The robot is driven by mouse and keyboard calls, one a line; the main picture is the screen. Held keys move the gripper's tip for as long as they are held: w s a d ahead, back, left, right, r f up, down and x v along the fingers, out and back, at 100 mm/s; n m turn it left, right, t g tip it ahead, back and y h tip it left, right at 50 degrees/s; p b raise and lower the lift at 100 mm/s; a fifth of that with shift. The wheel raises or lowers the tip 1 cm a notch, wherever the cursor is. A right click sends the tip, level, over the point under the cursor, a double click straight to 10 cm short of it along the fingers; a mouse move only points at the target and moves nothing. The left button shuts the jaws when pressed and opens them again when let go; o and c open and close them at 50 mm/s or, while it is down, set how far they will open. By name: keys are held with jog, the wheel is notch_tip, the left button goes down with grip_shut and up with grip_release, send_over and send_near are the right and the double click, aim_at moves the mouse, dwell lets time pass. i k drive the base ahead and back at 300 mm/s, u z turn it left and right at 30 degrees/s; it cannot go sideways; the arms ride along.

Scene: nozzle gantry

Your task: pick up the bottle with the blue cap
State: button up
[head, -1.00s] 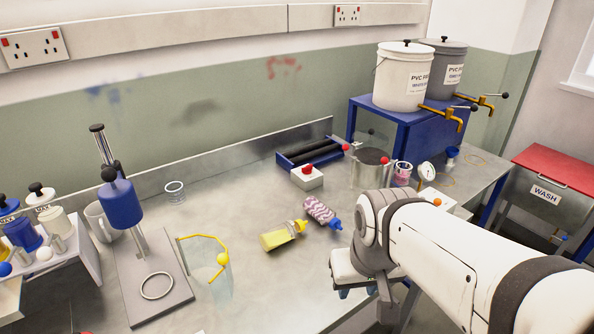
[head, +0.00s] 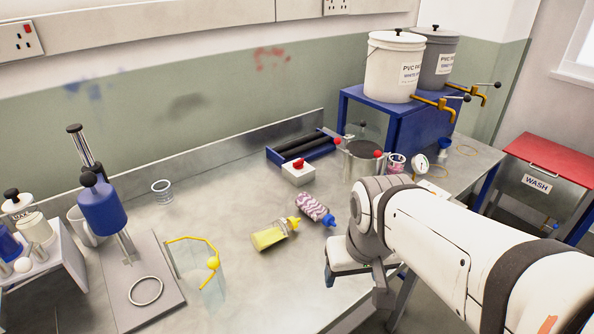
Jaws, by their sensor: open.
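The bottle with the blue cap (head: 314,208) has a pink, white and purple zigzag pattern. It lies on its side on the steel bench, its blue cap pointing to the lower right. A pale yellow bottle with a yellow cap (head: 270,236) lies just to its lower left, the two caps close together. My gripper (head: 345,273) is to the lower right of the blue-capped bottle, near the bench's front edge, apart from it and empty as far as I see. It is open, though my own arm partly hides its fingers.
A white box with a red button (head: 298,173) and a rack with dark rollers (head: 303,147) sit behind the bottles. A metal pot (head: 360,162) stands to the right. A clear container with a yellow rim (head: 200,265) stands left. Bare bench surrounds the bottles.

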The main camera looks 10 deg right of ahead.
aim_at(311, 207)
jog(key=u, duration=2.25)
jog(key=k, duration=1.15)
jog(key=z, duration=1.2)
jog(key=i, duration=1)
jog(key=z, duration=0.05)
